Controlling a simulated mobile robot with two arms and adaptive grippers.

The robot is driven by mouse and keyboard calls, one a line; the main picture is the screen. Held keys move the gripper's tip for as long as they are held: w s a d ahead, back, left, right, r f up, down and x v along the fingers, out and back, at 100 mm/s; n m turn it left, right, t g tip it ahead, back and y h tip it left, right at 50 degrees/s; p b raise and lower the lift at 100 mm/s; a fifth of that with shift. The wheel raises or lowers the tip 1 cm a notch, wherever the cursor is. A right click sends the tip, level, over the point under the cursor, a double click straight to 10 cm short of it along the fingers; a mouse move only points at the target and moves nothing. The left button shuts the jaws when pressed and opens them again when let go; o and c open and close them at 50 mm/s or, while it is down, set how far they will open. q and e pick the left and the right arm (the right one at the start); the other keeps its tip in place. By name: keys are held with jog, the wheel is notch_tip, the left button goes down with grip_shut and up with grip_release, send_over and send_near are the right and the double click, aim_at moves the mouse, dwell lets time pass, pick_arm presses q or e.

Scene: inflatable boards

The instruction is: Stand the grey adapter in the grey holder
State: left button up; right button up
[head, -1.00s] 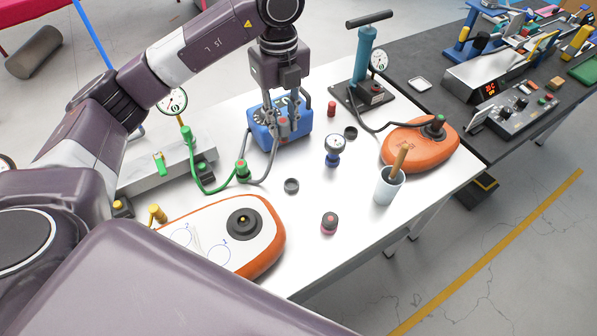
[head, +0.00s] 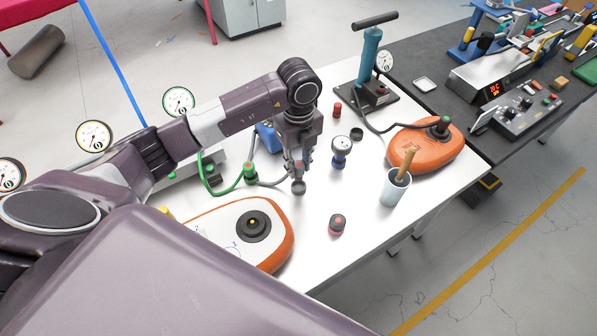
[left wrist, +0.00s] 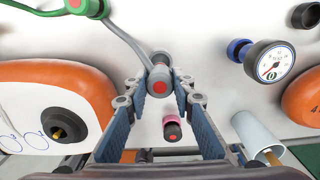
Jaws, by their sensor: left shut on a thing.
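My left gripper (head: 297,172) is shut on the grey adapter, which shows in the left wrist view (left wrist: 159,79) between the fingertips with a red end face towards the camera. In the head view the fingers mostly hide the adapter. The grey holder (head: 299,188) is a small round cup on the white table, directly below the fingertips. The adapter is over or at the holder; I cannot tell whether its lower end is inside. My right gripper is not in view.
A blue-based gauge (head: 340,150), a black ring (head: 357,134), a pink-and-black fitting (head: 337,224) and a white cup (head: 394,188) stand to the right. An orange-and-white board (head: 282,240) lies in front. A grey hose (left wrist: 124,38) runs close by the adapter.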

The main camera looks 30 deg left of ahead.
pick_arm(q)
jog(key=shift+f, duration=0.3)
notch_tip(320, 180, down, 4)
jog(key=shift+f+p, duration=0.1)
jog(key=shift+p, duration=0.35)
jog(key=shift+f, duration=0.1)
jog(key=o, duration=1)
jog(key=shift+o, duration=0.2)
